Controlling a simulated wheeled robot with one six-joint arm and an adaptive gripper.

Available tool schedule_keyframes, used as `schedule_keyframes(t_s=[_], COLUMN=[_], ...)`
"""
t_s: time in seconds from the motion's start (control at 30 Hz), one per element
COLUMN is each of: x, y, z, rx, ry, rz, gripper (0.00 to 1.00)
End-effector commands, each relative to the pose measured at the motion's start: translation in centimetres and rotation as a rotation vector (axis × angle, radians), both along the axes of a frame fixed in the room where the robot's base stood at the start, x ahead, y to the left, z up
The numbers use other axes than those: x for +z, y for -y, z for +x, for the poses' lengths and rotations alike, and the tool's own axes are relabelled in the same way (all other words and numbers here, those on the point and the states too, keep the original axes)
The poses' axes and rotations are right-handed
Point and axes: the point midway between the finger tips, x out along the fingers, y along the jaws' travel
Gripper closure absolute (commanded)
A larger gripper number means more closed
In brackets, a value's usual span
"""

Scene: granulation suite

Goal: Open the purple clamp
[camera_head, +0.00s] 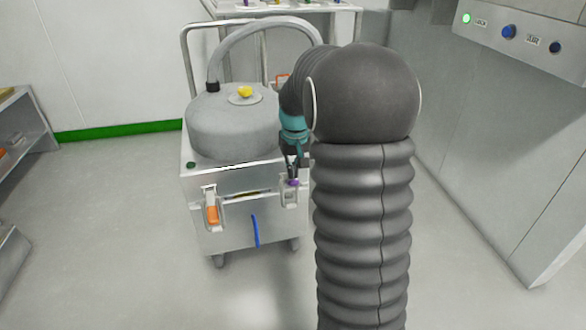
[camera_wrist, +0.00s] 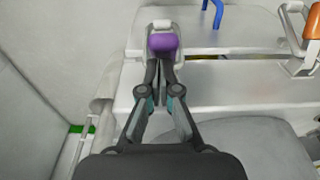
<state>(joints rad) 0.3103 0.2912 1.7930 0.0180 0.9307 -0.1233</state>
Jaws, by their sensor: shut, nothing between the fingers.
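The purple clamp (camera_head: 293,183) is at the right end of the front of a wheeled grey cart. In the wrist view, its purple handle (camera_wrist: 163,43) lies just beyond my fingertips, with a pale metal bracket around it. I cannot tell whether the fingertips touch the handle.
The cart's front also carries an orange clamp (camera_head: 212,214) and a blue handle (camera_head: 255,230). A grey domed vessel (camera_head: 233,120) with a yellow knob (camera_head: 244,92) sits on the cart. A shelf (camera_head: 12,140) stands at left. The floor (camera_head: 130,230) left of the cart is clear.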

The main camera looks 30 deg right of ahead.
Motion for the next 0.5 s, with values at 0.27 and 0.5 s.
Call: schedule_keyframes(t_s=[0.27,0.5], x=[-0.3,-1.2], y=[-0.1,-0.4], z=[-0.4,-1.3], rx=[0.000,0.001], ry=[-0.002,-0.003], rz=[0.000,0.000], gripper=[1.00,1.00])
